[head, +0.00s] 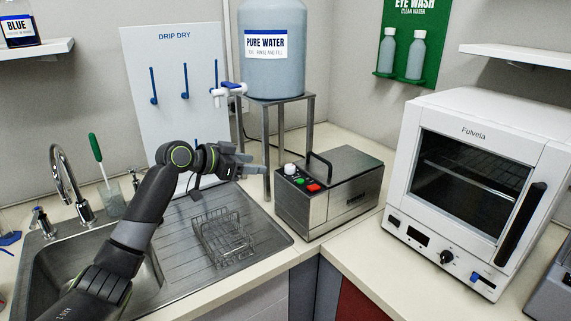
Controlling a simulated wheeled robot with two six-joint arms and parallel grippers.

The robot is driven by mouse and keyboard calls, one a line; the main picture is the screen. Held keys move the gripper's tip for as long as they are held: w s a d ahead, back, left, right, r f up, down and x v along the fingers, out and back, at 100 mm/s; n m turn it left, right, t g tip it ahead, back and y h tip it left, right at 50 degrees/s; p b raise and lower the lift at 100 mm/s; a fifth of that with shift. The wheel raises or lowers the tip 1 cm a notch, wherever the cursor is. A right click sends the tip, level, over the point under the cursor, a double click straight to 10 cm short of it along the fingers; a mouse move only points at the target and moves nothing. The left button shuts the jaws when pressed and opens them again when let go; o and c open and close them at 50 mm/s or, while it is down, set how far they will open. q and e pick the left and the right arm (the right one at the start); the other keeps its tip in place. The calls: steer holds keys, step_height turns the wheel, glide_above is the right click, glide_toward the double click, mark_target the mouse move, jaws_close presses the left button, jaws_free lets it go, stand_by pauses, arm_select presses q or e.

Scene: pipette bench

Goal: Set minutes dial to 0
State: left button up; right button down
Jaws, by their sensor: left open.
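No label reading minutes can be made out, so I cannot tell which knob is the minutes dial. A white knob (290,169) sits on the front panel of a steel box (318,211), beside a green button (299,181) and a red one (313,188). A black knob (447,257) is on the front of the white oven (421,195). Neither knob's setting is readable. My left gripper (248,166) is open and empty, above the drainboard, left of the steel box and apart from the white knob. My right gripper is out of view.
A wire basket (222,238) stands on the drainboard below my left arm. A water tank (273,75) on a metal stand (312,117) rises behind the gripper. Bare counter (352,245) lies between box and oven.

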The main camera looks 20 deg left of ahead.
arm_select(q)
steer(key=p, duration=0.1)
glide_toward(288, 167)
steer(key=w+d, duration=0.2)
steer(key=w, duration=0.1)
steer(key=shift+w+d+f+p, duration=0.45)
steer(key=shift+w+d+f, duration=0.55)
steer(key=shift+w+f, duration=0.2)
steer(key=shift+w+d+f, duration=0.25)
steer(key=shift+w+d, duration=0.1)
steer(key=shift+w, duration=0.1)
steer(key=shift+w+d+f, duration=0.15)
steer(key=shift+w+f, duration=0.05)
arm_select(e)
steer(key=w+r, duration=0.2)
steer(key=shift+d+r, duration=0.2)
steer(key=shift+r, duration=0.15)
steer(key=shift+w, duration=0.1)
